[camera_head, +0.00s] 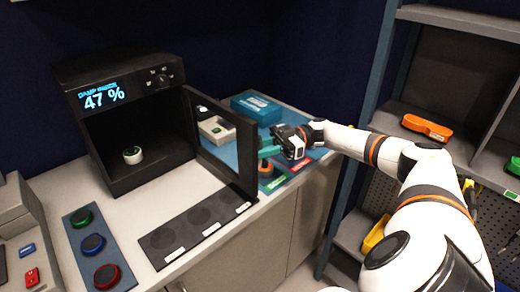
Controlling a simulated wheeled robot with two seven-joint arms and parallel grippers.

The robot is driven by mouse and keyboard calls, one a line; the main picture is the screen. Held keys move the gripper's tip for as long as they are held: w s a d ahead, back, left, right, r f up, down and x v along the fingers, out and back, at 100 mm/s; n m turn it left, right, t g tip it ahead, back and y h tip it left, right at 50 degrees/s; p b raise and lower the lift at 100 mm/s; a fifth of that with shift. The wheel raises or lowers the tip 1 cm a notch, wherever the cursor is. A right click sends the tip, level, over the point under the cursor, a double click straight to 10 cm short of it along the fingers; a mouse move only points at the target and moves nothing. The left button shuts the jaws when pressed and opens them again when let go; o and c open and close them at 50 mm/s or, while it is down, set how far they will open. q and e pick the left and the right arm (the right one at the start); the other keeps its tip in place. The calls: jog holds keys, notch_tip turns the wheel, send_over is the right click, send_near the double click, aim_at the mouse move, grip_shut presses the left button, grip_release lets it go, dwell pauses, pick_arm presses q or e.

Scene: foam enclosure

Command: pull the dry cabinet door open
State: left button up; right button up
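The dry cabinet (113,190) is a black box with a lit display reading 47 %. Its door (246,160), a dark frame around a clear pane, stands swung wide open from the cabinet's right side. The cabinet's inside is exposed, with a small white round item with a green top (132,155) on its floor. My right gripper (266,149) is just right of the door's free edge, on the far side of the door. Its teal fingers are partly hidden, so I cannot tell whether they touch the door or are open. My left gripper is not in view.
A dark mat with round pads (196,230) lies before the cabinet. A teal box (256,108) stands behind the door. A shelf unit (383,75) stands at right.

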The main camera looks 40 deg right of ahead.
jog(key=shift+d, duration=0.1)
jog(key=b+v, duration=0.5)
jog(key=v, duration=0.6)
jog(key=shift+s+d, duration=0.15)
jog(key=shift+d, duration=0.25)
